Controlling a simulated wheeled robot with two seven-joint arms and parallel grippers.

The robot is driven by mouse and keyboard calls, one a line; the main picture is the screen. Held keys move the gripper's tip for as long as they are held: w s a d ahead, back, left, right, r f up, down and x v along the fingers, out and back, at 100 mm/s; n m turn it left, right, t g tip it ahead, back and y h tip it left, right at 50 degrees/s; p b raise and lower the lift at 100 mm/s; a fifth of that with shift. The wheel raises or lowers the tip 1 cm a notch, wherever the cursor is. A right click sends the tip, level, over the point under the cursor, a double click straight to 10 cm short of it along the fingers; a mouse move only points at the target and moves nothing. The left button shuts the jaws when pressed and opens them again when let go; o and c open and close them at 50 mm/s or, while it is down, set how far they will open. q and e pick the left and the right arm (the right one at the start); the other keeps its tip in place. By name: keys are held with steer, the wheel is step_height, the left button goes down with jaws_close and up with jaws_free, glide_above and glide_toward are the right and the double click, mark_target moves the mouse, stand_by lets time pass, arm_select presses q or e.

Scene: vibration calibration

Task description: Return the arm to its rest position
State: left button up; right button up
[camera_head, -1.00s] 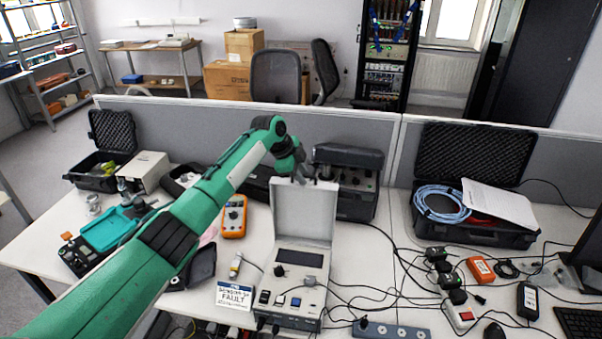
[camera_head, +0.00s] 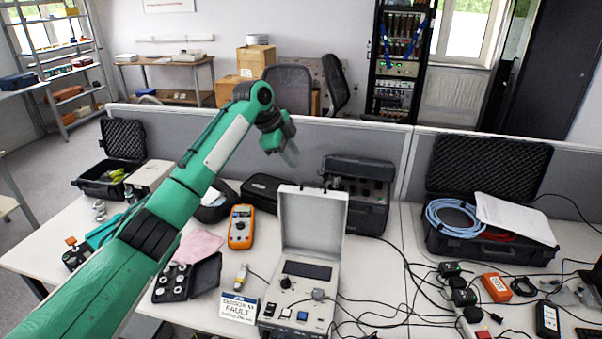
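My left arm comes in from the lower left and reaches up over the desk (camera_head: 380,275). Its gripper (camera_head: 290,158) is in the air in front of the grey partition, above and behind the open-lidded calibrator case (camera_head: 310,220). The gripper is small and blurred, so I cannot tell whether its fingers are open or shut. I see nothing hanging from it. My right gripper is not in view.
An orange multimeter (camera_head: 241,227), a fault sign (camera_head: 238,308) and a dark tray with round pieces (camera_head: 206,276) lie near the calibrator. A black instrument case (camera_head: 368,212) stands behind it. Cables cover the right side. The partition (camera_head: 350,140) runs behind the desk.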

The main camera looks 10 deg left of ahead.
arm_select(q)
steer(key=shift+v, duration=1)
steer(key=shift+d, duration=0.1)
